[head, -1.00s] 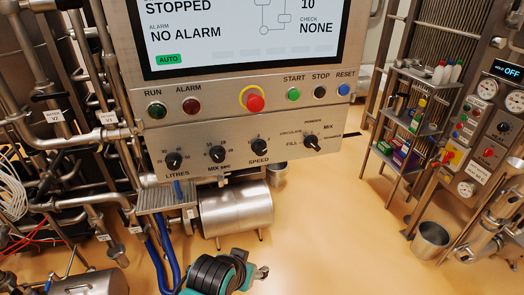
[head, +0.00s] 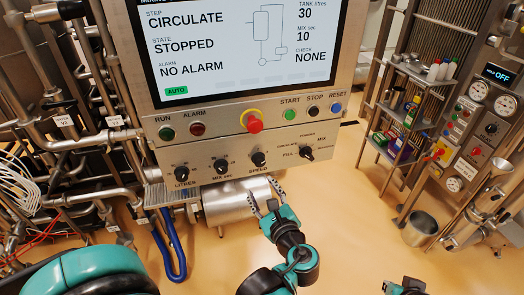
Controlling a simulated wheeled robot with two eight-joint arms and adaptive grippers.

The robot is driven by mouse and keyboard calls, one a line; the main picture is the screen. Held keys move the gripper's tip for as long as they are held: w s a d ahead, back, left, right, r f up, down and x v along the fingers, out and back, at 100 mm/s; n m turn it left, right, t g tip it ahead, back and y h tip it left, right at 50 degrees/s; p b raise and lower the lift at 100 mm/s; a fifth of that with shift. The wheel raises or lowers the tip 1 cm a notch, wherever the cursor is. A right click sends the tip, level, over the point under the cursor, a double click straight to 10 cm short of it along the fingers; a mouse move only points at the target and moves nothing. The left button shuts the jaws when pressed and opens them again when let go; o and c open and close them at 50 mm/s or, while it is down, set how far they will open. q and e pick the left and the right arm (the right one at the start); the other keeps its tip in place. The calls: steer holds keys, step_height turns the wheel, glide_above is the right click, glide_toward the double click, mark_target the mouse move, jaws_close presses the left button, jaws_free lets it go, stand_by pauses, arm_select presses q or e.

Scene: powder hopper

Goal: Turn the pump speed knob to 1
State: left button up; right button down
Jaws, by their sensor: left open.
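The black pump speed knob (head: 258,159) sits above the SPEED label on the lower grey control panel (head: 225,146), third from the left in the knob row. Its scale marks and pointer are too small to read surely. My left gripper (head: 266,192) is open, with its two fingers spread and pointing up toward the panel. It is below and slightly right of the speed knob in the picture, overlapping the steel cylinder, and apart from the knob. Nothing is between its fingers.
The LITRES knob (head: 182,173), MIX sec knob (head: 221,166) and step selector (head: 306,153) flank the speed knob. Above are the red emergency stop (head: 254,122) and the screen (head: 240,50), reading CIRCULATE, STOPPED, NO ALARM. A steel cylinder (head: 222,208) lies under the panel.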

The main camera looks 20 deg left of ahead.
mark_target(260, 163)
arm_select(q)
steer(key=w+a+r+m, duration=0.1)
steer(key=w, duration=0.1)
steer(key=w+r+t, duration=0.1)
steer(key=w, duration=0.1)
steer(key=w+a+r+m, duration=0.1)
steer(key=w, duration=0.1)
steer(key=shift+w+a+r+m+t+y, duration=0.15)
steer(key=shift+w+a+m+t+y, duration=0.15)
steer(key=shift+a+t, duration=0.1)
steer(key=shift+c, duration=0.3)
jaws_close()
